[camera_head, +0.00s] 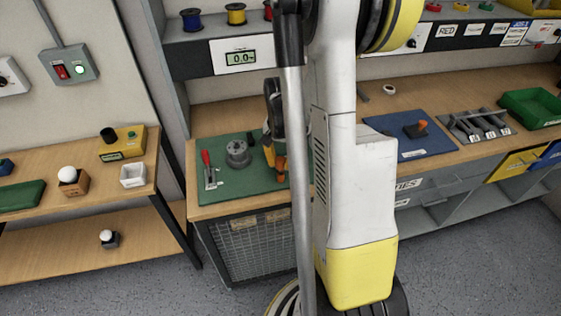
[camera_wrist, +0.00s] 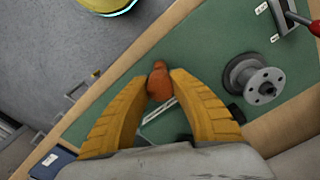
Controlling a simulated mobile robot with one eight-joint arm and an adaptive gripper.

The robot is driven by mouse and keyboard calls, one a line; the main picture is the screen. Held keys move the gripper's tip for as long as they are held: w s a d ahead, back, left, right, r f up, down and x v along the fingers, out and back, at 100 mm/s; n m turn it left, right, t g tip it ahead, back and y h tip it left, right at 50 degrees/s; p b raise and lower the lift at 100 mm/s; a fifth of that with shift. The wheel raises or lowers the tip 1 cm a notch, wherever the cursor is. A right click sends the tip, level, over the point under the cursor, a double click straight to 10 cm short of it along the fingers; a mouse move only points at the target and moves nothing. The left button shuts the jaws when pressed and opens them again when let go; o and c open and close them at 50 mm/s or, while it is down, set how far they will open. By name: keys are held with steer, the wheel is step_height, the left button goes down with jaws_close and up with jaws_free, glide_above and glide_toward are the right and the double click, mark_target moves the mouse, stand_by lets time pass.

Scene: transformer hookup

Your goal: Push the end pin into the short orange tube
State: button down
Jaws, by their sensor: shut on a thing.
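My gripper (camera_wrist: 159,88) has its two yellow fingers on either side of a small orange-brown rounded piece (camera_wrist: 158,77) in the wrist view, shut on it above the green mat. I cannot tell whether this piece is the short orange tube or a part with the end pin. In the head view my gripper (camera_head: 273,158) is over the right part of the green mat (camera_head: 232,182), partly hidden by my arm. Another short orange piece (camera_head: 417,128) is tilted on a dark block on the blue mat (camera_head: 393,146). No separate end pin can be made out.
A grey flanged spool (camera_head: 238,153) stands on the green mat beside my gripper; it also shows in the wrist view (camera_wrist: 255,82). A red-handled clamp (camera_head: 208,170) is at the mat's left. A grey rack (camera_head: 478,126) and green tray (camera_head: 531,108) are at the right.

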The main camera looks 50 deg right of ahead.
steer(key=shift+f+b, duration=1.15)
steer(key=shift+f, duration=0.2)
steer(key=shift+r, duration=0.1)
steer(key=c, duration=1.2)
jaws_free()
steer(key=shift+o, duration=0.2)
steer(key=shift+r+p, duration=1.85)
steer(key=shift+r, duration=0.7)
